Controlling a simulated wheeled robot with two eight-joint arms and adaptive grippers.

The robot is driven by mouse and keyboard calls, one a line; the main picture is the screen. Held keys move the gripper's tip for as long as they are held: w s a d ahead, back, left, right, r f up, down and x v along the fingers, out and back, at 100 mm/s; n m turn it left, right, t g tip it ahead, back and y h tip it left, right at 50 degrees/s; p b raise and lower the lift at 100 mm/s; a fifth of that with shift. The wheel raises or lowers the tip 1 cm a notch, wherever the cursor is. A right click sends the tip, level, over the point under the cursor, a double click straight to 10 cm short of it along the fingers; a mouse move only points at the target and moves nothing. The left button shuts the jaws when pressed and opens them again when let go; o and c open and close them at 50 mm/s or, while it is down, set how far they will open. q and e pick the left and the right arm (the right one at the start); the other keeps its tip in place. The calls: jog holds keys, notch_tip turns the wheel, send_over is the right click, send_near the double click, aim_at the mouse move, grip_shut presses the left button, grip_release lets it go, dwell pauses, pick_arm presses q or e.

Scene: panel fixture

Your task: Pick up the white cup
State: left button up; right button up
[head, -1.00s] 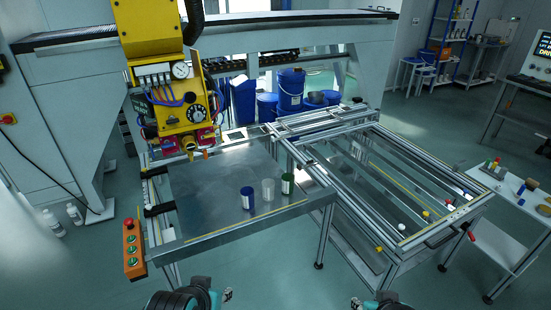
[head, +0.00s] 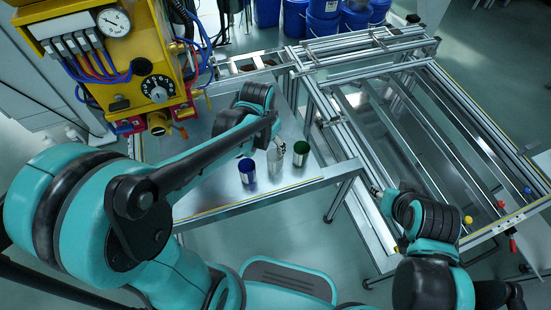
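The white cup (head: 275,166) stands on the metal panel (head: 215,199) between a blue cup (head: 247,171) on its left and a green cup (head: 300,154) on its right. My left arm reaches in from the left, and my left gripper (head: 279,146) is at the top of the white cup, partly covering it. Its fingers are too small to tell whether they are open or touching the cup. My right gripper (head: 376,191) is at the right, away from the cups, beside the aluminium frame. Its finger state is unclear.
A yellow machine head (head: 120,65) with hoses and a gauge hangs at the upper left, near my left arm. An aluminium rail frame (head: 350,160) adjoins the panel on the right. Blue buckets (head: 323,18) stand behind. The panel's front strip is clear.

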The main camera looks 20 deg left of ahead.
aim_at(276, 154)
pick_arm(q)
jog(key=w+f+m+g, duration=0.1)
jog(key=f, duration=0.3)
jog(key=w+f, duration=0.2)
jog(key=f, duration=0.2)
jog(key=w+d+f+m+g, duration=0.1)
jog(key=f, duration=0.4)
jog(key=shift+w+d+m+g, duration=0.1)
jog(key=shift+w+m+g, duration=0.1)
jog(key=shift+m+g, duration=0.1)
notch_tip(276, 154, down, 5)
jog(key=shift+r+b, duration=0.1)
jog(key=shift+b, duration=1.15)
jog(key=shift+r, duration=0.1)
jog(key=c, duration=1)
